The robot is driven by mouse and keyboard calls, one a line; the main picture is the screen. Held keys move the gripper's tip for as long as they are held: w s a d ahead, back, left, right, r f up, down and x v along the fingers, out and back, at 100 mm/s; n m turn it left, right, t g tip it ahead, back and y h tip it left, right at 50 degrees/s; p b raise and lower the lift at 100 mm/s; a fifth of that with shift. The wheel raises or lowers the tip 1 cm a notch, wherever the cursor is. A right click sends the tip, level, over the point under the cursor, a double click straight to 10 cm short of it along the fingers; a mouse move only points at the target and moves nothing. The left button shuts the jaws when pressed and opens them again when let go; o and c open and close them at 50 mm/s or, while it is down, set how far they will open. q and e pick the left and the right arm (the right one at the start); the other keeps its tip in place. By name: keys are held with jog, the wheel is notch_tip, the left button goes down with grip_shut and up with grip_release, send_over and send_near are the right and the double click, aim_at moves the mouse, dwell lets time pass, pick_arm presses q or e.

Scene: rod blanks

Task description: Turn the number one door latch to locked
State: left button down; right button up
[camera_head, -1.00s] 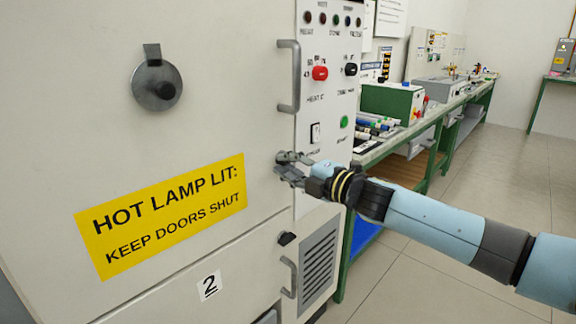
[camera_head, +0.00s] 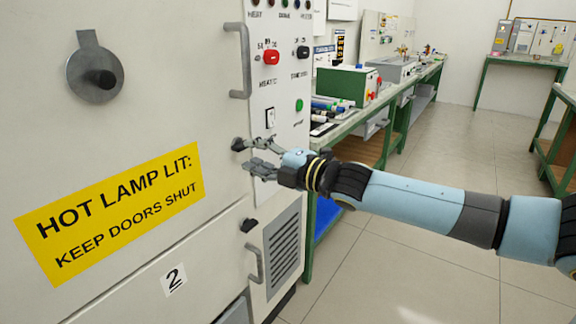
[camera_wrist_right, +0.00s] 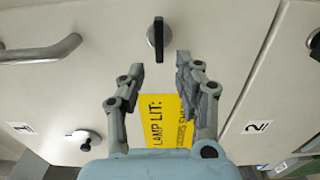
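The number one door latch (camera_head: 238,144) is a small black knob on the upper door, below its long handle (camera_head: 240,60). In the wrist view, the latch (camera_wrist_right: 158,38) lies just beyond my fingertips, its long bar upright in that picture, which is roughly level along the machine. My right gripper (camera_head: 248,156) is open and empty, its fingers spread just right of the latch. In the wrist view, the gripper (camera_wrist_right: 161,66) has a gap in line with the latch, apart from it. The left gripper is not in view.
A second black latch (camera_head: 249,225) and handle (camera_head: 257,264) sit on the lower door, marked 2 (camera_head: 173,279). The long handle (camera_wrist_right: 40,50) also shows in the wrist view. A control panel (camera_head: 282,95) lies right of the upper door. The floor (camera_head: 400,230) to the right is clear.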

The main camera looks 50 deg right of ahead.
jog(key=s+d, duration=0.1)
jog(key=s, duration=0.7)
jog(key=shift+s+d, duration=0.1)
dwell(0.5)
